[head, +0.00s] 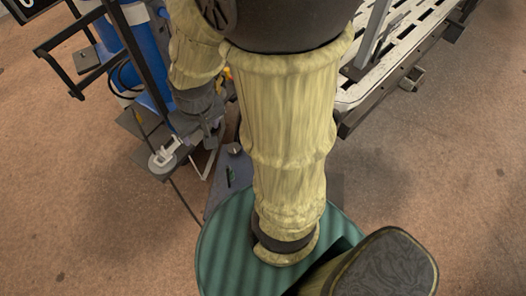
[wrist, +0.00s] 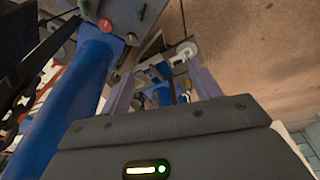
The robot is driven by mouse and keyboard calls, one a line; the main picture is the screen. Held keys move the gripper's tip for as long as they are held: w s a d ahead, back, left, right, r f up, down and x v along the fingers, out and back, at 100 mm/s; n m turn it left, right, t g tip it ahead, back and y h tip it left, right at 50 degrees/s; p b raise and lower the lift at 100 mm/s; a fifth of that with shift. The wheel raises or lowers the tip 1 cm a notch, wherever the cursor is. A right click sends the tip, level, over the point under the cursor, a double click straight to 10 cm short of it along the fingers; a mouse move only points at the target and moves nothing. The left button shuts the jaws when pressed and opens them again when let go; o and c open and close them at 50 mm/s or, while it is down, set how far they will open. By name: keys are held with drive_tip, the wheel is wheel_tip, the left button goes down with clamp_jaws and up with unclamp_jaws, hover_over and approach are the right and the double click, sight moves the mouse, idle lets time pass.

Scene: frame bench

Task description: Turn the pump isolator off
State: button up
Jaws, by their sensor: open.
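My gripper (wrist: 160,72) is open, with its two purple-grey fingers apart in the wrist view. I see nothing clamped between them. A pale fitting with a round end (wrist: 184,53) lies just beyond the fingertips, nearer the right one. A similar pale fitting shows beside my gripper in the head view (head: 165,157).
A blue cylinder (wrist: 62,115) stands close on the left of my gripper. It also shows in the head view (head: 146,55), beside a black frame (head: 72,55). A slotted pale bench (head: 400,55) is at the upper right. Brown floor lies open at left and right.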

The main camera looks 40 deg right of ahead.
drive_tip(key=w+d+f+m+g+b, duration=0.1)
drive_tip(key=w+d+f+m+b, duration=0.1)
drive_tip(key=d+f+b, duration=0.6)
drive_tip(key=w+d+f+m+b, duration=0.2)
drive_tip(key=d+f+m+b, duration=0.3)
drive_tip(key=d+f+b, duration=0.3)
drive_tip(key=w+d+f+m+g+b, duration=0.1)
drive_tip(key=d+f+m+b, duration=0.3)
drive_tip(key=d+f+b, duration=0.5)
wheel_tip(320, 180, down, 4)
drive_tip(key=shift+w+f+g+b, duration=0.3)
drive_tip(key=shift+w+b, duration=0.1)
drive_tip(key=shift+w, duration=0.3)
drive_tip(key=shift+d+f, duration=0.1)
wheel_tip(320, 180, down, 17)
drive_tip(key=b, duration=0.3)
drive_tip(key=shift+f, duration=0.1)
drive_tip(key=c, duration=0.7)
